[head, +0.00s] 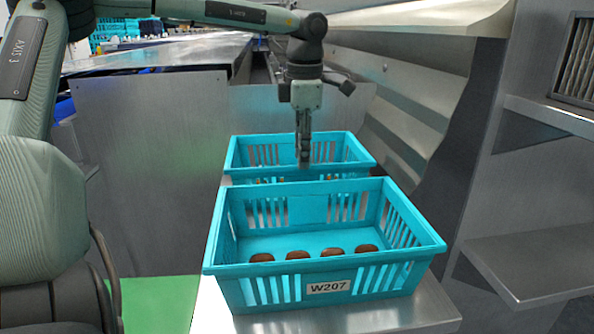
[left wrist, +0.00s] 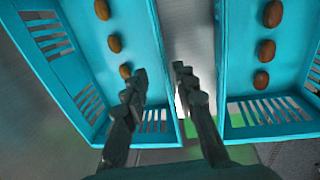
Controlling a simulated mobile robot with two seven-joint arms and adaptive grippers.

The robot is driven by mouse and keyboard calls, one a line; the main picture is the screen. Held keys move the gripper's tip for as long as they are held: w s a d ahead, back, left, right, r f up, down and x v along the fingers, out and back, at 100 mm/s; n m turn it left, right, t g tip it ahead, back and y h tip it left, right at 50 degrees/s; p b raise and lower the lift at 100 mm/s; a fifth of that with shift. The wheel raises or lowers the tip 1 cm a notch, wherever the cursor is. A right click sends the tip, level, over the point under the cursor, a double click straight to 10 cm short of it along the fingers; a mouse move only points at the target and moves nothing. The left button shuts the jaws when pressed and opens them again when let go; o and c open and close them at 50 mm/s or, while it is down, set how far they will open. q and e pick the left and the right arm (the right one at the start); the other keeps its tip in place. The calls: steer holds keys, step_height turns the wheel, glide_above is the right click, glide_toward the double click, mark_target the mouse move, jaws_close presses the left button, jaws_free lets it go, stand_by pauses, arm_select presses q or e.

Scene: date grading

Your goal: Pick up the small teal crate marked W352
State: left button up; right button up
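Two teal crates stand one behind the other in the head view. The front crate (head: 325,267) has a label reading W207 and holds several brown dates. The rear crate (head: 240,155) is partly hidden behind it; no W352 mark is visible. My left gripper (head: 304,160) points down over the rear crate's near side. In the left wrist view its two fingers (left wrist: 160,72) are apart with nothing between them but the edge of the left-hand crate (left wrist: 80,45); I cannot tell if they touch it. The right-hand crate (left wrist: 228,60) is across a narrow gap. My right gripper is not in view.
The crates stand on a narrow metal surface (head: 400,314). A metal panel (head: 150,170) stands to the left, with green floor (head: 155,305) below. Sloped metal panels and a shelf (head: 530,260) are to the right. More teal crates (head: 115,28) show far back left.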

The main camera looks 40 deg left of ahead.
mark_target(301, 176)
arm_select(q)
step_height(301, 176, down, 6)
steer(key=shift+s+a+r+p, duration=0.1)
steer(key=shift+a+r+p, duration=0.1)
steer(key=shift+p, duration=0.1)
steer(key=shift+f, duration=0.2)
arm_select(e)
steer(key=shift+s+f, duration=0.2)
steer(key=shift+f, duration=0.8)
arm_select(q)
steer(key=shift+c, duration=0.5)
steer(key=c, duration=0.5)
jaws_close()
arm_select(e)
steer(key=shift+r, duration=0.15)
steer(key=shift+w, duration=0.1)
